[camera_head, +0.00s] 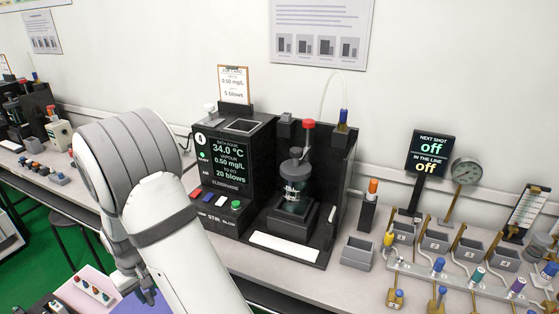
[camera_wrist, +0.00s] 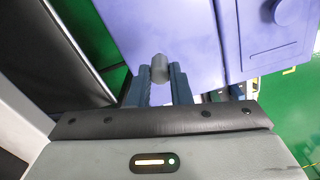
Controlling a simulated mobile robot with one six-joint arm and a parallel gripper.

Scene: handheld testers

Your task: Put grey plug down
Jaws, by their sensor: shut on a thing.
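The grey plug (camera_wrist: 159,67) is a small rounded piece between the fingertips of my gripper (camera_wrist: 160,78) in the wrist view. My gripper is shut on it. The plug shows against a lavender surface (camera_wrist: 165,25); I cannot tell the gap between them. In the head view my gripper (camera_head: 147,297) is at the bottom left, mostly hidden by my white arm, over a lavender top (camera_head: 128,306). The plug cannot be made out there.
A pale tray (camera_head: 68,292) with several small coloured pieces lies left of my gripper. The bench holds a black machine (camera_head: 234,165) with a screen, a grey open bin (camera_head: 357,252) and a row of numbered grey bins (camera_head: 435,241). Green floor shows at left.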

